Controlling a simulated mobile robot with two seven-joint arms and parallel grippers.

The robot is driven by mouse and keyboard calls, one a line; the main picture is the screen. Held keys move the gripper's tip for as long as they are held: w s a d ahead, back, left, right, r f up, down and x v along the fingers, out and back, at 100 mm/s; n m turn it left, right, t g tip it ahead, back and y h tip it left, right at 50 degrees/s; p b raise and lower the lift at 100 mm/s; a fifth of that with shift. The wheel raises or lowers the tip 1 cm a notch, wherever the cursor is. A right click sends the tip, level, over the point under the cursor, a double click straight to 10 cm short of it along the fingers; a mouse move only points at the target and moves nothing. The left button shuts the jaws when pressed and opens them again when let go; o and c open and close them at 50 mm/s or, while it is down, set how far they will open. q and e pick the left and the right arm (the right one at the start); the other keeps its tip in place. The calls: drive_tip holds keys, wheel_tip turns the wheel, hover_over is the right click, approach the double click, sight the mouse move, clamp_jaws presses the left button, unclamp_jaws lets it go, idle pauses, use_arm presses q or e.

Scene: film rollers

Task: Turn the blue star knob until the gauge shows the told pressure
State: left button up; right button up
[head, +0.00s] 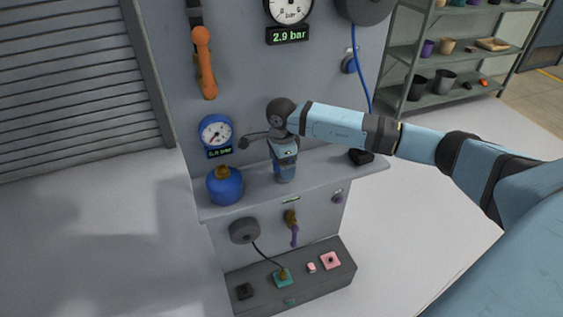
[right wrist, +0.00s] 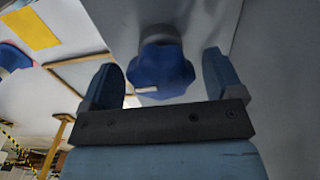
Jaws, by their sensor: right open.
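A blue star knob (right wrist: 160,70) with a pale mark on its edge sits on a grey panel in the right wrist view. My right gripper (right wrist: 162,72) is open around it, one finger at each side. Gaps show between knob and fingers. In the head view my right gripper (head: 285,173) points down by the panel's ledge, and I cannot make out the knob there. A round gauge (head: 289,8) at the top has a display (head: 288,35) reading 2.9 bar. A blue gauge (head: 216,132) has a small display that is hard to read. My left gripper is not in view.
An orange lever (head: 204,62) hangs above. A blue fitting (head: 349,65) is at the upper right.

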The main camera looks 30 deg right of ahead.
drive_tip(key=shift+r, duration=0.1)
wheel_tip(320, 180, up, 14)
idle(0.4)
drive_tip(key=shift+f, duration=0.25)
